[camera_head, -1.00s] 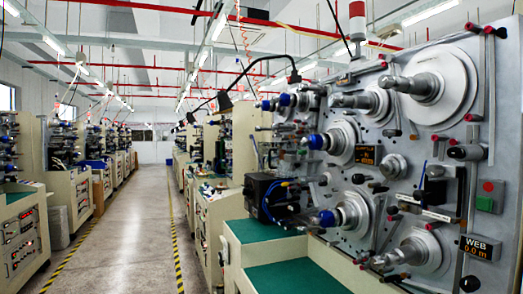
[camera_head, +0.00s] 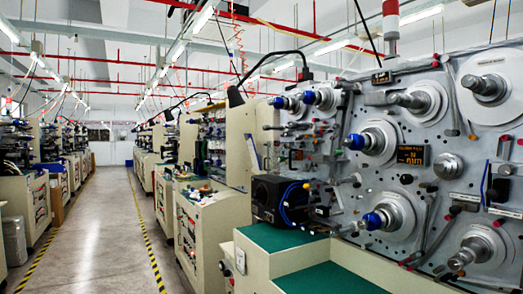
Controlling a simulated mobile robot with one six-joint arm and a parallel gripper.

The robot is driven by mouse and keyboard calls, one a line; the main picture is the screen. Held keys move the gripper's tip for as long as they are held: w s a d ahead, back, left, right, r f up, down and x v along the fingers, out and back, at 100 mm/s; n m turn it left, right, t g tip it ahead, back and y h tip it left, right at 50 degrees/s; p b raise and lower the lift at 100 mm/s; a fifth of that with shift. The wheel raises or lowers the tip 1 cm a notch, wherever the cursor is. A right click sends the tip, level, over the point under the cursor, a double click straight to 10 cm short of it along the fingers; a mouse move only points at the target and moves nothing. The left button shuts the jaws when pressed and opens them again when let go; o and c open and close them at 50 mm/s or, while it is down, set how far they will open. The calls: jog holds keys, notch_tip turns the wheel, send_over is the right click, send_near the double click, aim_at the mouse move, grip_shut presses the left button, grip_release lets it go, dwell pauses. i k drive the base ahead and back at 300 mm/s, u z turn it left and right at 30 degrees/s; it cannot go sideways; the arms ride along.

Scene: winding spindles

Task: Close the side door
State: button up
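I cannot make out a side door in this view. The nearest winding machine (camera_head: 455,190) fills the right side, with a grey upright panel bearing several metal spindles, some with blue knobs (camera_head: 354,141). Its cream base (camera_head: 257,266) has green tops (camera_head: 268,237), and a black boxy unit (camera_head: 277,199) stands above them. My gripper and arm are not in view. The far right of the machine is cut off by the picture's edge.
A clear grey floor aisle (camera_head: 95,232) runs to the far wall (camera_head: 112,153) between yellow-black floor stripes. More cream machines line both sides (camera_head: 206,230). A grey bin (camera_head: 14,242) stands at the left. A black lamp arm (camera_head: 270,54) hangs above the machines.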

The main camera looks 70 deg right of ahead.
aim_at(264, 113)
jog(key=z, duration=0.35)
jog(key=i, duration=0.85)
jog(key=z, duration=0.7)
jog(key=i, duration=0.55)
jog(key=z, duration=1.05)
jog(key=i, duration=1.2)
